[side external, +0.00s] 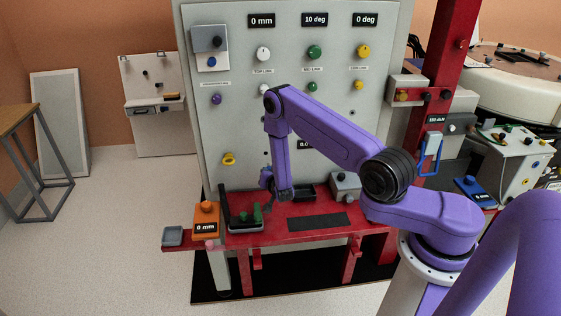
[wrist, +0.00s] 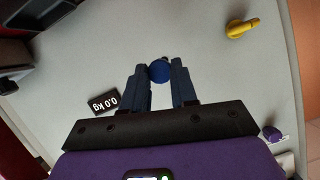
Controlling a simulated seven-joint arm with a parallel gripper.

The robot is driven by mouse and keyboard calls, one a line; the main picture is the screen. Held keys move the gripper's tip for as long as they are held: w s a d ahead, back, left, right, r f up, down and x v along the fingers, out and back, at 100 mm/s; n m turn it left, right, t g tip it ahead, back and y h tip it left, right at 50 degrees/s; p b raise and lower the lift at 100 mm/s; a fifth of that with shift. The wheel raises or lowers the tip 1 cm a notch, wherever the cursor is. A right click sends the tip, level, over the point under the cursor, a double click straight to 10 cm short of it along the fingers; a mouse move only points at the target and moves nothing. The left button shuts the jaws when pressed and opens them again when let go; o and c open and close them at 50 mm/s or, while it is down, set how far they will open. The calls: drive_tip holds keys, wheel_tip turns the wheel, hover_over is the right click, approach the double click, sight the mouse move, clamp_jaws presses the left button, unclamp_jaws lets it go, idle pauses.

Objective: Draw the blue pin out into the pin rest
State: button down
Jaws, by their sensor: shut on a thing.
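The blue pin shows in the wrist view as a round blue head (wrist: 159,71) between my fingertips, against the pale panel. My gripper (wrist: 161,78) is shut on it, one finger on each side. How deep the pin sits in the panel is hidden behind its head. In the side view my gripper (side external: 266,179) is low in front of the panel, just above the red bench, and the pin cannot be made out. A small dark open tray (side external: 303,193) is on the bench to the right of my gripper. I cannot tell whether it is the pin rest.
The grey panel (side external: 327,113) carries several knobs, a yellow handle (side external: 229,159) and displays. The red bench (side external: 285,220) holds an orange block (side external: 206,221), a rack with green pieces (side external: 246,219) and a grey box (side external: 345,186). A dark mat (side external: 319,222) is bare.

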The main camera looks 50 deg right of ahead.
drive_tip(key=shift+a+f, duration=0.1)
idle(0.3)
drive_tip(key=shift+w+d, duration=2)
drive_tip(key=shift+w+d, duration=0.65)
drive_tip(key=shift+w, duration=0.05)
drive_tip(key=shift+w+d, duration=0.6)
drive_tip(key=shift+w, duration=0.05)
idle(0.3)
drive_tip(key=shift+s, duration=0.1)
drive_tip(key=c, duration=0.8)
unclamp_jaws()
